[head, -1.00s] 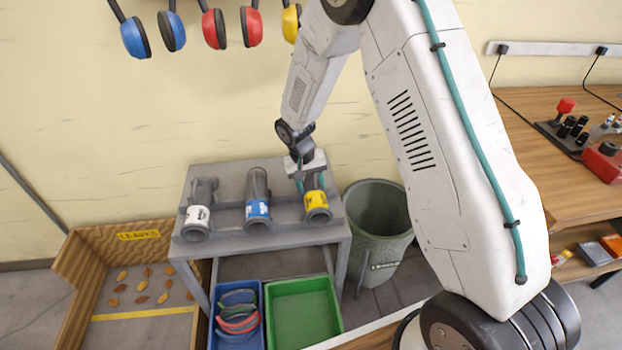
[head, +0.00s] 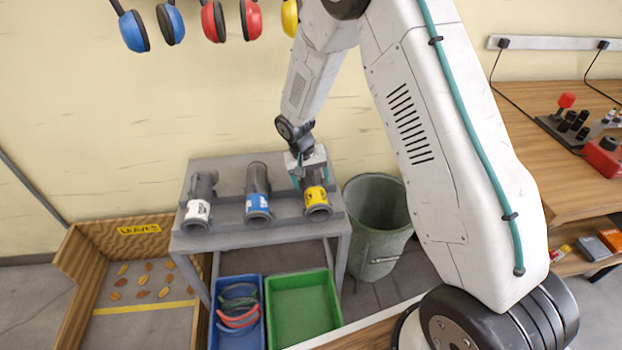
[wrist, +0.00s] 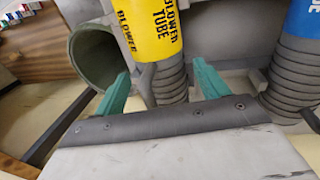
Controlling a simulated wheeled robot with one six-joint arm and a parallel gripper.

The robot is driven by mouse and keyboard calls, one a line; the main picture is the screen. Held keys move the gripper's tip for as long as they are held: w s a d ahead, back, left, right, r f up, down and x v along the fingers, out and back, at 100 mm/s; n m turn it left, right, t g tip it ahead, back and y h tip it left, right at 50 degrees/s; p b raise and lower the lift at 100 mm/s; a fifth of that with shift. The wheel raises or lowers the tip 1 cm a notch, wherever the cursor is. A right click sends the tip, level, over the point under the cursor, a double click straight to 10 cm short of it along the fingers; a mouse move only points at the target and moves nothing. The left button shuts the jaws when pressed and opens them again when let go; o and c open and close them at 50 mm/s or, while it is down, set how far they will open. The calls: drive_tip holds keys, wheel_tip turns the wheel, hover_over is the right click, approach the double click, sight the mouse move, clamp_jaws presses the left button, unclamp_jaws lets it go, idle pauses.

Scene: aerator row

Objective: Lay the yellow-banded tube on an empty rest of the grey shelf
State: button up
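The yellow-banded tube (head: 315,196) lies at the right end of a grey shelf-like stand (head: 285,236), its round flange facing front. My gripper (head: 304,180) is over the tube's rear part. In the wrist view, my gripper's green fingers (wrist: 160,75) stand on either side of the tube's dark ribbed part, just beyond the yellow band (wrist: 152,32). Narrow gaps seem to show between fingers and tube, so the gripper looks open around it. I see no clearly empty rest; the arm and tubes hide parts of the stand.
A blue-banded tube (head: 258,200) and a white-banded tube (head: 197,211) lie on the same stand. A green bin (head: 377,245) stands close at right. Blue (head: 238,335) and green (head: 303,310) trays are in front. A wooden leaves box (head: 80,280) is at left.

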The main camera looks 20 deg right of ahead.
drive_tip(key=shift+n+g, duration=0.5)
drive_tip(key=shift+g, duration=0.1)
drive_tip(key=s+r, duration=0.1)
drive_tip(key=r, duration=0.1)
drive_tip(key=s+r, duration=0.1)
drive_tip(key=r, duration=0.1)
drive_tip(key=s+a+r, duration=0.1)
drive_tip(key=r, duration=0.2)
drive_tip(key=shift+r, duration=0.1)
drive_tip(key=s+d+r+t+y, duration=0.1)
drive_tip(key=s+d+r, duration=0.1)
drive_tip(key=s+r, duration=1.1)
drive_tip(key=s+d+r+n+t+y, duration=0.1)
drive_tip(key=s+d+r+t, duration=0.1)
drive_tip(key=s+r, duration=1.1)
drive_tip(key=shift+s+r, duration=0.4)
drive_tip(key=shift+s, duration=3.1)
